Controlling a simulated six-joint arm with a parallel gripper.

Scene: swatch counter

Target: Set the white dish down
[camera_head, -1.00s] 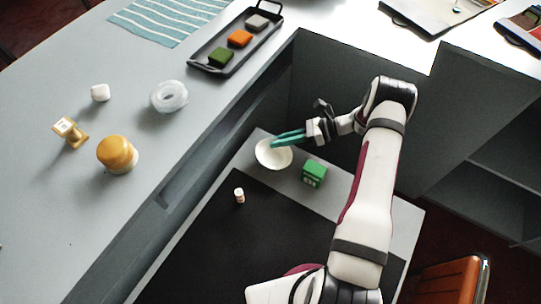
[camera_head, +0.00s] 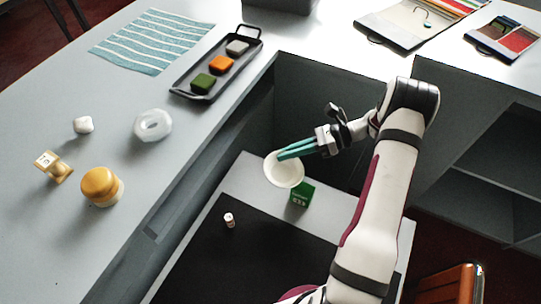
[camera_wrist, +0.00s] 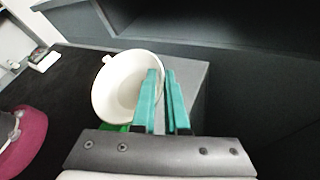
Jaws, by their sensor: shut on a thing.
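The white dish (camera_head: 283,177) is a round, shallow bowl, tilted, with its inside showing in the camera_head view. It also fills the middle of the wrist view (camera_wrist: 112,88). My gripper (camera_head: 281,155) is shut on the dish's rim, its teal fingers (camera_wrist: 163,76) on either side of the wall. The dish overlaps the top of a green box (camera_head: 301,196) in the camera_head view. A sliver of green shows under the dish in the wrist view. The gap beneath the dish is hard to judge.
The lower grey surface (camera_head: 235,178) has a black mat (camera_head: 262,255) with a small white bottle (camera_head: 229,220). The higher counter (camera_head: 110,235) at left holds a dark tray (camera_head: 188,92), a white ring (camera_head: 153,125) and a yellow-topped jar (camera_head: 101,187). A dark wall (camera_head: 315,95) stands behind.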

